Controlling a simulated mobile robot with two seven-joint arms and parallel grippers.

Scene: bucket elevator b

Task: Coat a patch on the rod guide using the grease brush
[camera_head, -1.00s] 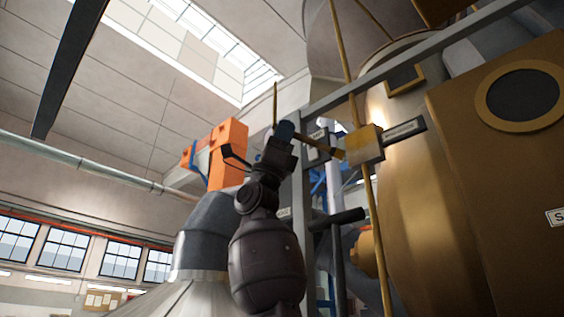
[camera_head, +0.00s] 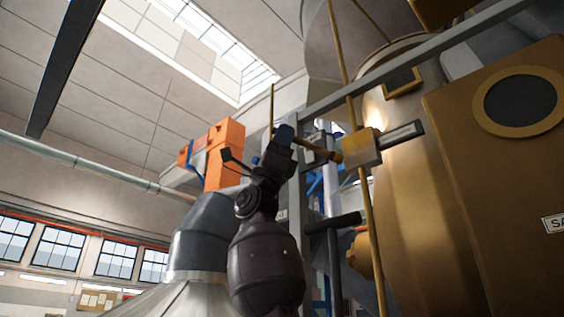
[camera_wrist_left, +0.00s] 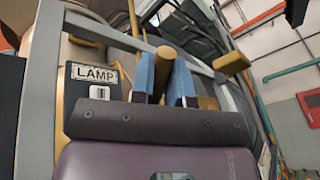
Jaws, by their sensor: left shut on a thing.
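The rod guide (camera_head: 362,149) is a yellow-gold block around a thin upright gold rod (camera_head: 350,105), right of centre in the head view. My left gripper (camera_head: 285,136) is left of it, with blue fingertips shut on the grease brush (camera_head: 322,151). The brush reaches right from the fingers, and its far end is at the guide's left side; I cannot tell whether it touches. In the left wrist view the brush's brown handle (camera_wrist_left: 164,62) stands between the blue fingertips (camera_wrist_left: 163,78). No grease patch can be made out. My right gripper is not in view.
A grey frame post and beam (camera_head: 440,55) stand close around the guide. A large brass-coloured casing (camera_head: 420,190) is to the right. An orange unit (camera_head: 222,150) is behind my arm. A LAMP plate (camera_wrist_left: 95,73) with a switch is left of the gripper in the wrist view.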

